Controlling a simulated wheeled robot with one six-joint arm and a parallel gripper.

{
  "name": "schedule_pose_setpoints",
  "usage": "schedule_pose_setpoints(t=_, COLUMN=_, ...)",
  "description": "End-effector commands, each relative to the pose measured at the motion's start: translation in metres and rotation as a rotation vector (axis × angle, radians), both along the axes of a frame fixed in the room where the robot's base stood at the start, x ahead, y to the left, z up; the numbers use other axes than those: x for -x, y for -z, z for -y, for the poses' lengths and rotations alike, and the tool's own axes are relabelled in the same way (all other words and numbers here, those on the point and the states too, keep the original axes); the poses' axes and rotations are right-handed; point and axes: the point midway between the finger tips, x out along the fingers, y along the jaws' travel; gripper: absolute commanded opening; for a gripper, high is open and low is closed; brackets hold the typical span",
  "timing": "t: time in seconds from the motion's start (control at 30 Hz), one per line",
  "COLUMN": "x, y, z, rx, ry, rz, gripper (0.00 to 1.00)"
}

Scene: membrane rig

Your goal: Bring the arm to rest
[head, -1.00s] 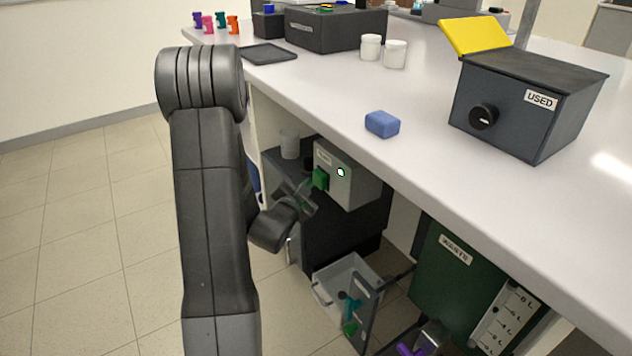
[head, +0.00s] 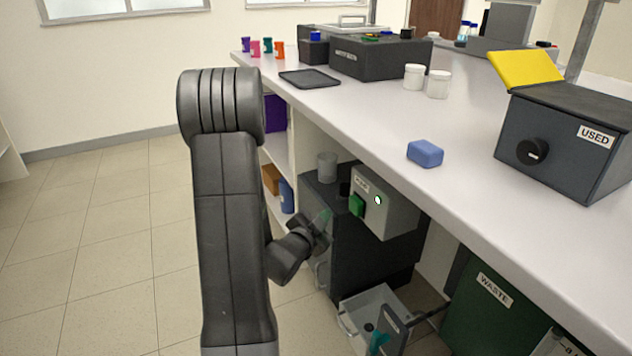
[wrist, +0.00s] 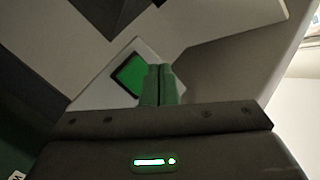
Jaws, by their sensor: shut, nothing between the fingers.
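My gripper (wrist: 159,68) shows in the wrist view with its two greenish fingers pressed together, empty. Past the fingertips is the green rocker (wrist: 128,74) on the pale grey box; a gap to it cannot be judged from this view. In the head view my gripper (head: 322,220) is small and dark, beside the bench's underside, to the left of and lower than the green part (head: 356,205). The grey box (head: 384,205) carries a lit round light. My arm is bent, with its upper link standing tall left of the bench.
The white bench top (head: 370,118) overhangs the box. On it are a blue sponge (head: 425,153), a USED box (head: 565,145), white jars (head: 438,84) and a black tray (head: 310,78). An open drawer (head: 375,308) juts out below. The floor at left is clear.

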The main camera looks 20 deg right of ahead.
Motion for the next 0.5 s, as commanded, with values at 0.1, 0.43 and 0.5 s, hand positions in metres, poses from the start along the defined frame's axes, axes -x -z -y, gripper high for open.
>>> schedule_pose_setpoints(t=0.1, x=0.0, y=-0.001, z=0.011, rx=-0.001, ry=0.003, rz=-0.001, gripper=0.0)
schedule_pose_setpoints(t=0.43, x=-0.003, y=-0.001, z=0.054, rx=-0.001, ry=0.004, rz=-0.001, gripper=0.0)
schedule_pose_setpoints(t=0.5, x=-0.004, y=-0.001, z=0.059, rx=0.0, ry=0.002, rz=0.0, gripper=0.0)
